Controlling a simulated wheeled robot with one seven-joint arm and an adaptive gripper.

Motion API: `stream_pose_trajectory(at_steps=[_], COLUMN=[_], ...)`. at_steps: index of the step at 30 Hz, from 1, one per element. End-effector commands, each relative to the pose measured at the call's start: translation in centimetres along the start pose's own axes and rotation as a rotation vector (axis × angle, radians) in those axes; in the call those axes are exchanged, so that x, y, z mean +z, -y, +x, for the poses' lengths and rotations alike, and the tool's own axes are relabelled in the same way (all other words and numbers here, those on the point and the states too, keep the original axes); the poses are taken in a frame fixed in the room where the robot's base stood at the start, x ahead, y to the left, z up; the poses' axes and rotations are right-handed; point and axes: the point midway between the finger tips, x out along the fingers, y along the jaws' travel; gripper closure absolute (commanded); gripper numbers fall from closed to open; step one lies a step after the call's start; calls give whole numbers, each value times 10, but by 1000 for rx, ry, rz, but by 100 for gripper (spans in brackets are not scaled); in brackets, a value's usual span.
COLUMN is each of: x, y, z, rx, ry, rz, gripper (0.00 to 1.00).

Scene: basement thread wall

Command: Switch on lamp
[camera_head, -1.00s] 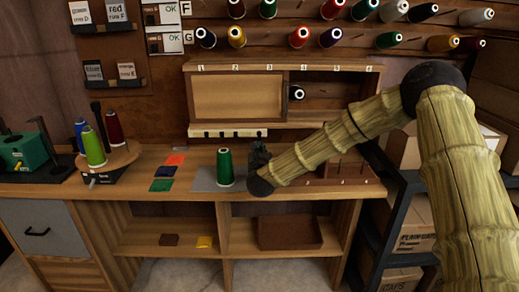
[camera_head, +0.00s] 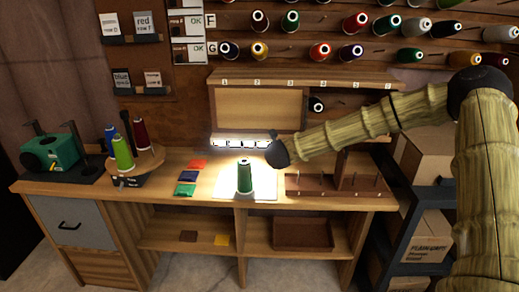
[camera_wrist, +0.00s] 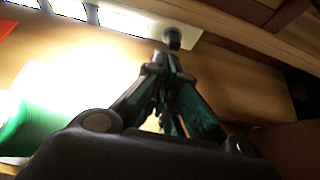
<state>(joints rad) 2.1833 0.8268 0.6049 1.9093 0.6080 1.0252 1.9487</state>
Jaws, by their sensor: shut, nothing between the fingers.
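The lamp (camera_head: 241,142) is a long bar under the cubby shelf in the head view. It glows bright and lights the pad and bench below it. In the wrist view its glowing bar is at the upper left (camera_wrist: 70,8). A small dark knob (camera_wrist: 173,38) sits at the right end of the bar's pale housing. My gripper (camera_wrist: 165,62) is shut and empty, its tips just below the knob; I cannot tell whether they touch it. In the head view my gripper (camera_head: 274,152) is at the lamp's right end and hides the knob.
A green thread cone (camera_head: 244,176) stands on the lit pad (camera_head: 262,187), close below my gripper. A brown peg tray (camera_head: 310,183) is to the right. Colour swatches (camera_head: 189,177) and a cone stand (camera_head: 140,165) are to the left. The cubby shelf (camera_head: 300,78) is above.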

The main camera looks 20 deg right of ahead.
Motion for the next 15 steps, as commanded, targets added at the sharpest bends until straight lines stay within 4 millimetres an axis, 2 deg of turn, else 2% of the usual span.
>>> stream_pose_trajectory(at_steps=[1,5,15], x=[-5,-4,4], y=[1,1,-2], z=[2,2,-3], rx=[-1,-1,1], ry=[-1,1,3], rz=[-2,-2,-3], gripper=[100,100,100])
